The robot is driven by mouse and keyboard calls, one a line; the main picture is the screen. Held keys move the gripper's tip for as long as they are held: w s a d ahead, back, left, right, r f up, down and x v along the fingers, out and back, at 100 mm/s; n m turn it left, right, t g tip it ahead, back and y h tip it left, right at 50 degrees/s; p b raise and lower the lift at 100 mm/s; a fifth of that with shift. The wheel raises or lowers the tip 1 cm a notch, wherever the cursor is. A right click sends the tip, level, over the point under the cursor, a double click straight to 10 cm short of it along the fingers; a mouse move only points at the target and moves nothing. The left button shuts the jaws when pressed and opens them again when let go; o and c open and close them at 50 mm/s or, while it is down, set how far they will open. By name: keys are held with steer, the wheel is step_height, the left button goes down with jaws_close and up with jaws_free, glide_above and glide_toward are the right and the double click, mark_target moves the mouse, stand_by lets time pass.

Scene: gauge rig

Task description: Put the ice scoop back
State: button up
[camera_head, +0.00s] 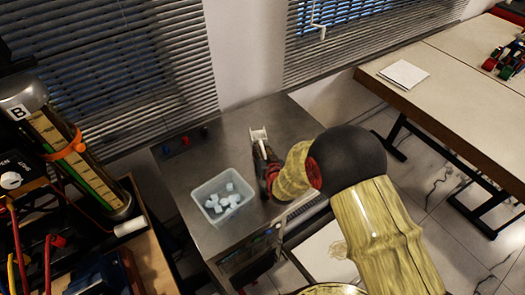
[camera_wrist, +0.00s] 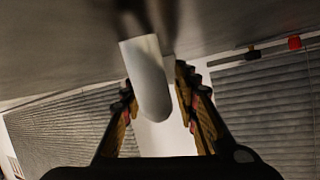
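The pale ice scoop (camera_head: 259,133) is at the tip of my gripper (camera_head: 262,155) in the head view, over the back right part of a metal counter. In the wrist view the scoop (camera_wrist: 150,80) is a pale piece with a rounded end, between the two fingers of my gripper (camera_wrist: 156,92). A clear bin (camera_head: 224,198) with white ice cubes (camera_head: 222,203) stands to the left and nearer on the counter.
The metal counter (camera_head: 192,175) has small red and dark knobs (camera_head: 186,140) at its back left. Window blinds (camera_head: 150,60) and a white wall (camera_head: 245,50) rise behind. A cluttered rack with a gauge tube (camera_head: 70,150) stands left. A wooden table (camera_head: 460,90) stands right.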

steer(key=shift+r, duration=0.15)
steer(key=shift+s+r+p, duration=0.15)
steer(key=shift+s+p, duration=0.05)
steer(key=shift+p, duration=0.1)
steer(key=p+v, duration=0.2)
steer(key=v, duration=0.9)
steer(key=shift+s+d, duration=0.1)
steer(key=shift+s, duration=0.15)
steer(key=s+d+r+g+h, duration=0.15)
steer(key=d+r, duration=0.25)
steer(key=r, duration=0.4)
steer(key=s+d+r+g, duration=0.15)
steer(key=d+r, duration=0.25)
steer(key=r, duration=0.4)
steer(key=s+d+r+g, duration=0.1)
steer(key=s+d+r, duration=0.2)
steer(key=s, duration=0.4)
steer(key=s+d+r+g+h, duration=0.1)
steer(key=s+d+r+g, duration=0.1)
steer(key=s, duration=0.6)
steer(key=s+d+r+g+h, duration=0.1)
steer(key=s+d+r, duration=0.2)
steer(key=s+r, duration=0.2)
steer(key=shift+s+d+r+m, duration=0.3)
steer(key=shift+s+d+r, duration=0.1)
steer(key=shift+s, duration=0.85)
